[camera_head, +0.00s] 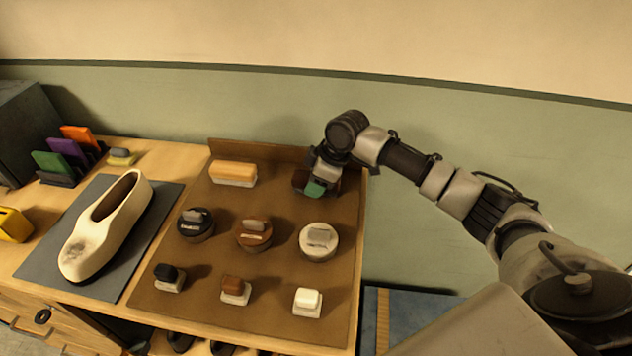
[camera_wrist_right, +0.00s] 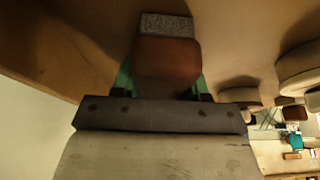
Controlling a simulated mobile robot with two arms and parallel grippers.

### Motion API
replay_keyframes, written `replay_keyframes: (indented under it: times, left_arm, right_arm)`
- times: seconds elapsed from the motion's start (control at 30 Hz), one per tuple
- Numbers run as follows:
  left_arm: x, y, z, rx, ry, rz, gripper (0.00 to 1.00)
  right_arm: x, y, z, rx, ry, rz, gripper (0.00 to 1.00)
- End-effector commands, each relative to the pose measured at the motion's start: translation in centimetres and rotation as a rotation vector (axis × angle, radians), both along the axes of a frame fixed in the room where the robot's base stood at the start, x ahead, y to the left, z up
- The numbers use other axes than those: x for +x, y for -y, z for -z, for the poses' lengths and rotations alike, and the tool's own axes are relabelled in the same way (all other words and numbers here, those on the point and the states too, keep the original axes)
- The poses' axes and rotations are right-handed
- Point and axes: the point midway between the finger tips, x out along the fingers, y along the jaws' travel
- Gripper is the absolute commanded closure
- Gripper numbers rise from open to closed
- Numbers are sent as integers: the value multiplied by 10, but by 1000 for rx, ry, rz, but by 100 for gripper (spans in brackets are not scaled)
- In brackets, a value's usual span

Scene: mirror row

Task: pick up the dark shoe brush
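The dark shoe brush (camera_head: 299,181) is at the back right of the brown board, largely covered by my right gripper. The right gripper (camera_head: 317,186) points down at it, with a green finger in front. In the right wrist view, the brush's brown block (camera_wrist_right: 167,58) lies between the two green fingers of the right gripper (camera_wrist_right: 163,80), with a grey speckled strip (camera_wrist_right: 167,24) beyond it. The fingers are apart, on either side of the block. Whether they press on it is not clear. My left gripper is not in view.
On the board (camera_head: 207,262), a lighter brush (camera_head: 233,173) lies to the left. Round tins (camera_head: 318,241) and small daubers (camera_head: 307,301) stand in rows in front. A cream shoe (camera_head: 105,228) lies on a grey mat (camera_head: 168,198). A low back wall (camera_head: 258,150) edges the board.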

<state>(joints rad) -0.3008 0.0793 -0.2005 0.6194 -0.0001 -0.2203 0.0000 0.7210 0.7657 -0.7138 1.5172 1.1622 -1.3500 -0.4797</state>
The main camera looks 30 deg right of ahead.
Motion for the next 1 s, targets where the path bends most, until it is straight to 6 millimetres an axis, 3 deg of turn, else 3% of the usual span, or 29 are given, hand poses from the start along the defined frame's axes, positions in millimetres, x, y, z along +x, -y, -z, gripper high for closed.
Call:
replay_keyframes:
  times: [0.03, 0.1, 0.57, 0.77, 1.0]
  left_arm:
    - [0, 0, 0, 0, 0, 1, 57]
    - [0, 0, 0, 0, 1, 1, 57]
    - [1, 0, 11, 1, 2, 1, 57]
    - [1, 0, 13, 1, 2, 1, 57]
    - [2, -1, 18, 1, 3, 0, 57]
  right_arm:
    - [0, 0, 0, 0, 0, 0, 70]
    - [0, 0, 0, 0, 0, 0, 81]
    - [0, 0, -3, 0, 3, 0, 81]
    - [1, 0, -44, 1, 7, 0, 81]
    - [-48, 12, -73, -5, 1, -2, 81]
